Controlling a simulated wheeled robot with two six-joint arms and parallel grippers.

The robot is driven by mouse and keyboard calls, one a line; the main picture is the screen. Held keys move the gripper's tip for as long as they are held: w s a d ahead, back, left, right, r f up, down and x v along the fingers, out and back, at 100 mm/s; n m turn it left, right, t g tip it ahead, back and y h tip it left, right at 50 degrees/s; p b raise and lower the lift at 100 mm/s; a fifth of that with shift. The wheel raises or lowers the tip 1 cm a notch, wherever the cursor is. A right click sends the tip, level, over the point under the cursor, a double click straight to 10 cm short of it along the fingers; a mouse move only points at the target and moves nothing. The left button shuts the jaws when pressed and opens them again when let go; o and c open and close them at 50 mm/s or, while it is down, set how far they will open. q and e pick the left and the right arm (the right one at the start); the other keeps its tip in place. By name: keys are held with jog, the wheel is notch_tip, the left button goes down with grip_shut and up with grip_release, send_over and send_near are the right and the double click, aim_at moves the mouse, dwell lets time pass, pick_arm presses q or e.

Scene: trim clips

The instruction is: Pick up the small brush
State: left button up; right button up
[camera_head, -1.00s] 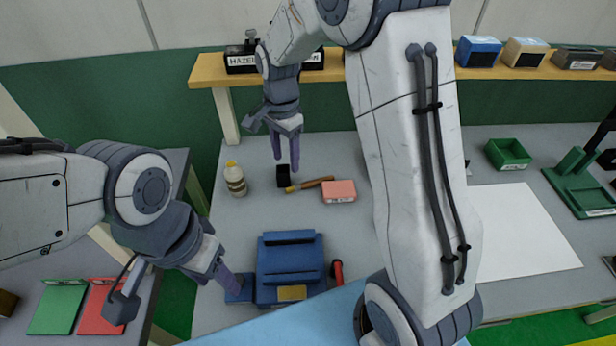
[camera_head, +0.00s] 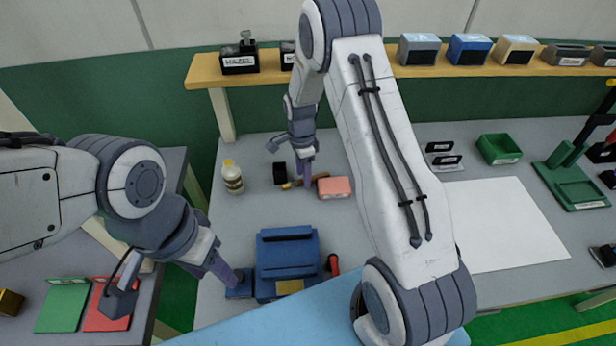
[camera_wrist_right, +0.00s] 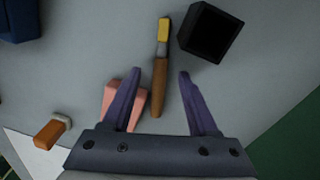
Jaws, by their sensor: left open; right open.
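The small brush (camera_wrist_right: 158,88) has a brown wooden handle and a yellow tip, and lies flat on the grey table. In the head view the brush (camera_head: 322,177) lies partly behind my right gripper (camera_head: 304,184), beside the pink block. In the right wrist view my right gripper (camera_wrist_right: 160,72) is open, with one finger on each side of the brush handle; I cannot tell whether either touches it. My left gripper (camera_head: 232,278) is at the front left, low by the blue stand; the gap between its fingers is not clear.
A black open cup (camera_wrist_right: 208,32) stands beside the brush tip. A pink block (camera_head: 334,187) lies close to the handle, partly behind one finger in the wrist view. A cream bottle (camera_head: 232,177) stands left. A blue stand (camera_head: 287,262) is in front. White paper (camera_head: 500,225) lies right.

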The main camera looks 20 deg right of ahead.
jog(key=shift+f, duration=0.6)
grip_shut()
jog(key=shift+r, duration=0.15)
jog(key=shift+r, duration=0.3)
jog(key=r+b, duration=0.1)
jog(key=r, duration=0.2)
jog(key=shift+s+d+r+b, duration=0.15)
jog(key=shift+s+r+b, duration=0.1)
jog(key=shift+b, duration=0.15)
jog(key=s+d+r+b, duration=0.2)
jog(key=s+d+r, duration=0.4)
jog(key=s, duration=0.3)
jog(key=shift+d+r+b, duration=0.3)
